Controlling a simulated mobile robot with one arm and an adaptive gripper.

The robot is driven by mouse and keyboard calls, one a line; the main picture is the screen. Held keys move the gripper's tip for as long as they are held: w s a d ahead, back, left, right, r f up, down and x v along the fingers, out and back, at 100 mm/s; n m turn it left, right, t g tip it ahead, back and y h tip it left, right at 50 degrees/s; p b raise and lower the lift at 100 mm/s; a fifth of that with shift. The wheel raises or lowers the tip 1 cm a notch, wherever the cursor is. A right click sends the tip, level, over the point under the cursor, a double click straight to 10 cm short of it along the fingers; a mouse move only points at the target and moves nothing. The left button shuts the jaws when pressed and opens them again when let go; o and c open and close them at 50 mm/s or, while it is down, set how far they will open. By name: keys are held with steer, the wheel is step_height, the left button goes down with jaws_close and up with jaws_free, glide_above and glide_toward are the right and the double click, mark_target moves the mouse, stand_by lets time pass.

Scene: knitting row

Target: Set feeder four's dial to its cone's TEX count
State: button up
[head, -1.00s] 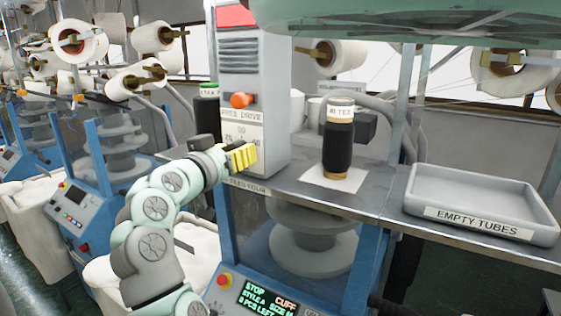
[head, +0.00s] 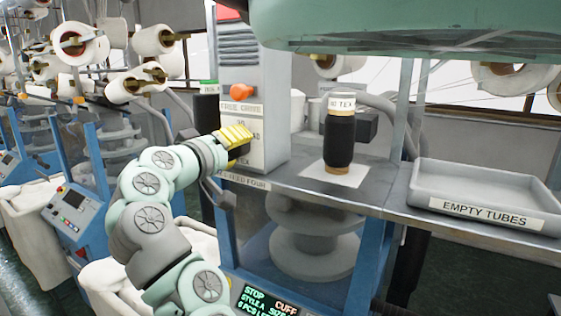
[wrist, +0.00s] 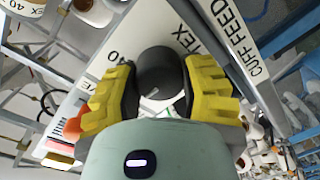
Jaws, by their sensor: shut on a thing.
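My gripper (head: 240,140) has its yellow fingers at the front of the grey feeder box (head: 253,70), low on its lettered plate. In the wrist view my gripper (wrist: 163,88) is shut on a round dark dial (wrist: 160,68), one finger on each side. A small pale mark shows on the dial's face near its lower edge. A "40" is printed beside the left finger and "TEX" above the dial; other scale figures are hidden or unreadable. A black cone (head: 338,140) stands upright on a white square; its band reads TEX, with a blurred number that looks like 30.
An orange knob (head: 238,90) sits on the box above my gripper. A second dark cone (head: 207,106) stands behind to the left. A grey tray marked EMPTY TUBES (head: 485,187) is at the right. A green body (head: 400,25) overhangs the shelf.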

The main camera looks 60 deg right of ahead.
steer(key=shift+n, duration=0.3)
stand_by(0.4)
steer(key=o, duration=1.3)
steer(key=shift+c, duration=0.2)
